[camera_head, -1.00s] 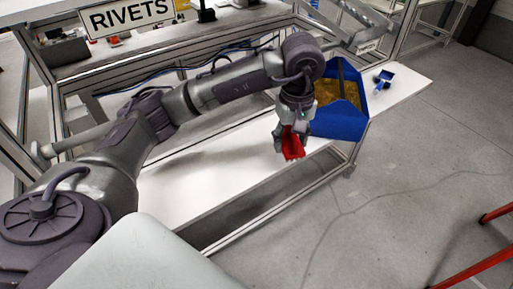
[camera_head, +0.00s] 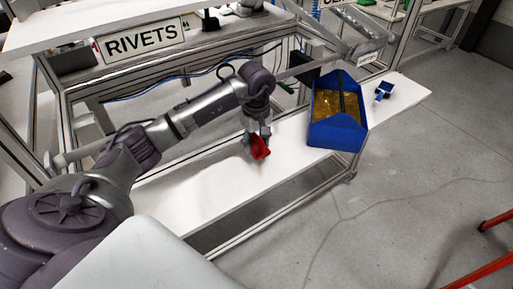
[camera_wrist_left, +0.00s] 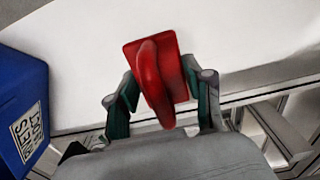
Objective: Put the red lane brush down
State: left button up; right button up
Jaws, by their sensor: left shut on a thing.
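The red lane brush (camera_head: 260,147) is in my left gripper (camera_head: 257,138), over the white bench top (camera_head: 210,172). In the left wrist view the red brush (camera_wrist_left: 155,75) shows a flat red plate and a curved red handle. The fingers of my left gripper (camera_wrist_left: 163,100) are shut on it, one on each side. I cannot tell whether the brush touches the bench top. My right gripper is not in view.
A blue bin (camera_head: 336,133) with yellowish contents stands on the bench to the right of the gripper; its wall also shows in the left wrist view (camera_wrist_left: 22,90). A small blue item (camera_head: 384,91) lies farther right. White bench top left of the bin is clear.

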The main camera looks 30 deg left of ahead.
aim_at(256, 146)
pick_arm(q)
notch_tip(256, 146, down, 2)
jog(key=shift+f+p, duration=0.15)
jog(key=shift+p, duration=0.35)
jog(key=shift+f, duration=0.35)
jog(key=shift+f, duration=0.1)
jog(key=shift+f, duration=0.15)
jog(key=o, duration=1.2)
